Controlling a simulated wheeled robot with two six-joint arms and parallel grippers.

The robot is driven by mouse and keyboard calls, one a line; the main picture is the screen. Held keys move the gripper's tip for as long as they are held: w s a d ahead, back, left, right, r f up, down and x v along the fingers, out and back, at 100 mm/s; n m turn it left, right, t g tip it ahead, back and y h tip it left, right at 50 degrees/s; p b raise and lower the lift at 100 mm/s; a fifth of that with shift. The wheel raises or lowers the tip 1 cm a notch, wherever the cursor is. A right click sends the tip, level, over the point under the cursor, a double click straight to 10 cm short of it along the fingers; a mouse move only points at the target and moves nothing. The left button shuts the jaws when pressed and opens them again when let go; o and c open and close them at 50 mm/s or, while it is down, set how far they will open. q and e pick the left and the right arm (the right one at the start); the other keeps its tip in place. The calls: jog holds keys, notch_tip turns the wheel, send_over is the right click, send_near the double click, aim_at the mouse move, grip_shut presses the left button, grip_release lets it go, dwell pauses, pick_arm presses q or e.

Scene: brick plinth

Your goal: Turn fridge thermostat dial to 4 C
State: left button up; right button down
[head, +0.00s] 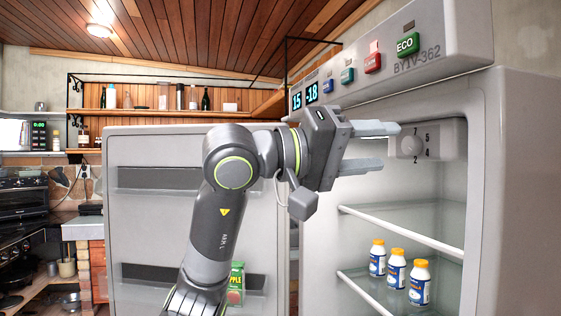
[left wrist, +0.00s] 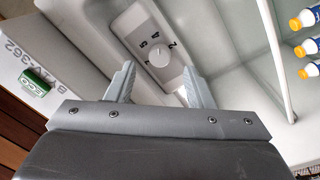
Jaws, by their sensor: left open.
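The thermostat dial (head: 411,146) is a round white knob on a light panel with printed numbers, high on the fridge's inner wall. In the left wrist view the dial (left wrist: 159,57) sits ahead of the fingertips, roughly between them. My left gripper (head: 391,146) is open and empty, its two fingers pointing right toward the dial. The left gripper (left wrist: 158,78) shows no contact with the dial. The number the dial points at is too small to tell. The fridge (head: 478,200) stands open. My right gripper is in neither view.
The open fridge door (head: 130,235) stands at the left, with a green juice carton (head: 236,282) in its rack. Several white bottles with orange caps (head: 396,268) stand on a lower glass shelf. The control strip (head: 345,75) with displays and coloured buttons runs above the opening.

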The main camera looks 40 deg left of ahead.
pick_arm(q)
jog(key=r+b+v, duration=0.1)
jog(key=b+v, duration=0.4)
jog(key=v, duration=0.8)
jog(key=shift+s+a+f, duration=0.2)
jog(key=shift+f, duration=0.35)
jog(key=shift+f, duration=0.1)
